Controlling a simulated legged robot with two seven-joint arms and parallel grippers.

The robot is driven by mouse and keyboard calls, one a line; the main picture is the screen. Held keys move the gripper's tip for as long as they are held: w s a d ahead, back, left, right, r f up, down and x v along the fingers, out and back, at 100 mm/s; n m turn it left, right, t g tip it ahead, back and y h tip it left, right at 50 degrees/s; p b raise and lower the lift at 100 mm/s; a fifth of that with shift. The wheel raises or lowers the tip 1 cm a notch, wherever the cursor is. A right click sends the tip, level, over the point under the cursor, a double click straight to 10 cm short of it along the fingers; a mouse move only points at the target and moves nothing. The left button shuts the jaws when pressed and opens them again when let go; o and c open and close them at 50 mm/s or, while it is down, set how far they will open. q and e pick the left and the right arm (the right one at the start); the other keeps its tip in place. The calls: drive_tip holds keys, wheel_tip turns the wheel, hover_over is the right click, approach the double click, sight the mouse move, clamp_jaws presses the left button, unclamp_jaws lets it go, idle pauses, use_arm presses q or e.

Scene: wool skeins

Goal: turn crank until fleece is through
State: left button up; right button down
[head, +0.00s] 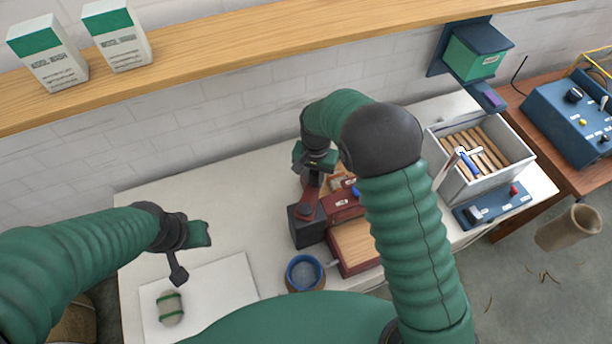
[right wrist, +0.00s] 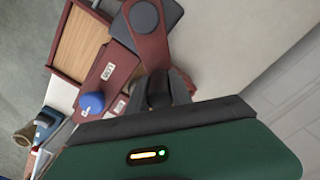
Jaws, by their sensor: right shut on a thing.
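The dark red machine (head: 345,208) stands at the middle of the white table, with a wooden tray (head: 356,243) at its front. Its crank arm (head: 308,196) is red-brown with a dark round hub, which shows large in the right wrist view (right wrist: 143,18). My right gripper (head: 315,160) is shut on the crank's dark handle (right wrist: 158,88) at the end of that arm. A small orange-brown patch shows behind my right arm; I cannot tell whether it is fleece. My left gripper (head: 190,262) hangs empty over the table at left; its jaws are unclear.
A grey-green banded roll (head: 171,308) lies on a white sheet (head: 225,283). A blue-rimmed pot (head: 304,272) stands close to the machine. A grey crate (head: 480,193) of wooden sticks and a blue switch box (head: 490,206) are at right. A shelf (head: 270,50) runs above.

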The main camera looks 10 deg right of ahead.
drive_tip(key=m, duration=0.1)
drive_tip(key=d+m, duration=0.2)
drive_tip(key=shift+s+r, duration=0.3)
drive_tip(key=s+m+p, duration=0.1)
drive_tip(key=m, duration=0.1)
drive_tip(key=s+d+m+p, duration=0.1)
drive_tip(key=s+m, duration=0.1)
drive_tip(key=s+d+m+p, duration=0.1)
drive_tip(key=m, duration=0.1)
drive_tip(key=shift+s+d+m, duration=0.15)
drive_tip(key=shift+d+m, duration=0.05)
drive_tip(key=shift+m, duration=0.1)
drive_tip(key=shift+s+d+f+m+p, duration=0.1)
drive_tip(key=shift+s+f+m+p, duration=0.1)
drive_tip(key=shift+s+m+p, duration=0.5)
drive_tip(key=shift+s+m, duration=0.15)
drive_tip(key=shift+m, duration=0.25)
drive_tip(key=c, duration=1.1)
unclamp_jaws()
drive_tip(key=shift+s+f, duration=0.1)
drive_tip(key=shift+s, duration=0.1)
drive_tip(key=shift+c, duration=0.2)
